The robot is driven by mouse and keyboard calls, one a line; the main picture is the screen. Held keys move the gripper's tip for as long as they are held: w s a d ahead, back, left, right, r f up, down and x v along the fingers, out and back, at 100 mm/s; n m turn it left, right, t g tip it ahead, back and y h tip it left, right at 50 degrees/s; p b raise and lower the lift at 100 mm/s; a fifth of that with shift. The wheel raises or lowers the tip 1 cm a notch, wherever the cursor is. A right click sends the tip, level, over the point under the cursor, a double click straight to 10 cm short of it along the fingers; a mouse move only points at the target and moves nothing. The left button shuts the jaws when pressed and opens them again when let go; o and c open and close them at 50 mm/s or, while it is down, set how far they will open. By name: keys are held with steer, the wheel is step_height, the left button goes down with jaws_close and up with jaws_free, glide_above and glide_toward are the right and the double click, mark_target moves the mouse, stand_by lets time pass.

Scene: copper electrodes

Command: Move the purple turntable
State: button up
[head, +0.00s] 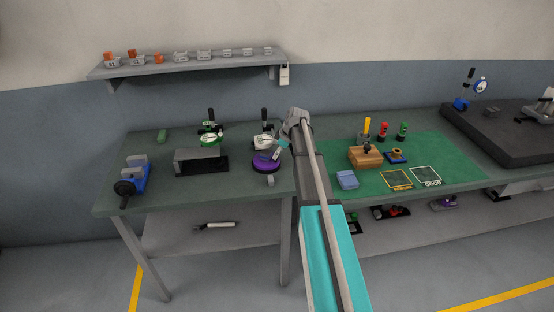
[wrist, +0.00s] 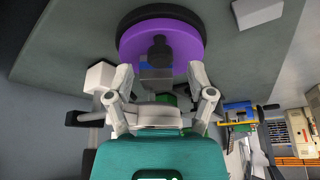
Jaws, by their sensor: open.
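The purple turntable (head: 264,168) sits on the left green-topped bench, near its right end. In the wrist view the turntable (wrist: 188,45) is a purple disc on a dark round base, with a dark knob (wrist: 160,52) at its middle. My gripper (head: 276,154) is right at the turntable's upper right side in the head view. In the wrist view my gripper (wrist: 160,74) has its two fingers spread apart, with the knob between and just beyond the tips. Nothing is held. I cannot tell whether the fingers touch the disc.
A white dial device with a black handle (head: 263,141) stands just behind the turntable. A small grey block (head: 270,181) lies in front of it. A green-dialled gauge stand (head: 210,139) and a blue vise (head: 135,178) stand left. The bench front left of the turntable is clear.

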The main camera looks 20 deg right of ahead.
steer(key=shift+b+x, duration=0.45)
steer(key=shift+x, duration=0.3)
jaws_close()
